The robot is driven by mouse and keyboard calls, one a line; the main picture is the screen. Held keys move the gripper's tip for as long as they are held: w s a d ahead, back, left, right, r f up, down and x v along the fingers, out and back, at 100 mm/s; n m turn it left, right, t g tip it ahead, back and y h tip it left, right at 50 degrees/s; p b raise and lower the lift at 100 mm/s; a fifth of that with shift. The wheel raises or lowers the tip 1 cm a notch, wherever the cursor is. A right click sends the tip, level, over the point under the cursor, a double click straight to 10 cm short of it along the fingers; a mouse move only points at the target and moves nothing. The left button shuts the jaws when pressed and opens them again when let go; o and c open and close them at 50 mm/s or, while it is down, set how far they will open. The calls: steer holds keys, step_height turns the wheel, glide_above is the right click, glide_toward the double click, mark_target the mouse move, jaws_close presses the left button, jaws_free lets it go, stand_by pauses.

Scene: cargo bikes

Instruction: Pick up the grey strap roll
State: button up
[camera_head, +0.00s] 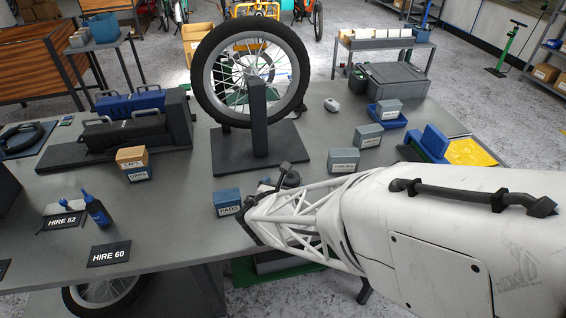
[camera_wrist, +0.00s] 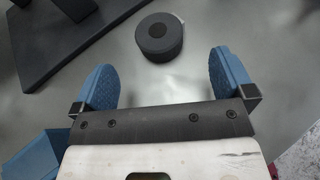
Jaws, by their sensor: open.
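The grey strap roll (camera_wrist: 158,36) is a dark, squat cylinder with a small hub on top. It lies on the grey bench at the top middle of the wrist view. My gripper (camera_wrist: 161,66) is open, with its two blue textured fingers spread wide. The roll is just beyond the fingertips, roughly centred between them, and no finger appears to touch it.
A wheel (camera_head: 250,112) stands upright on a dark stand base (camera_head: 228,162) close by. A blue PADS box (camera_head: 227,202) sits near my gripper; a blue box shows at lower left in the wrist view (camera_wrist: 34,152). Grey-blue boxes (camera_head: 343,160) stand behind my arm. Bench front left holds HIRE cards (camera_head: 109,253).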

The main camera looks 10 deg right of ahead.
mark_target(290, 178)
steer(key=shift+w, duration=0.1)
steer(key=shift+x, duration=1.25)
steer(key=shift+d+f, duration=0.1)
steer(key=shift+x, duration=2.5)
steer(key=shift+c, duration=0.5)
steer(key=c, duration=0.9)
steer(key=shift+r, duration=1.8)
steer(key=s, duration=0.5)
steer(key=s+r, duration=0.1)
steer(key=s, duration=1)
steer(key=shift+r, duration=0.15)
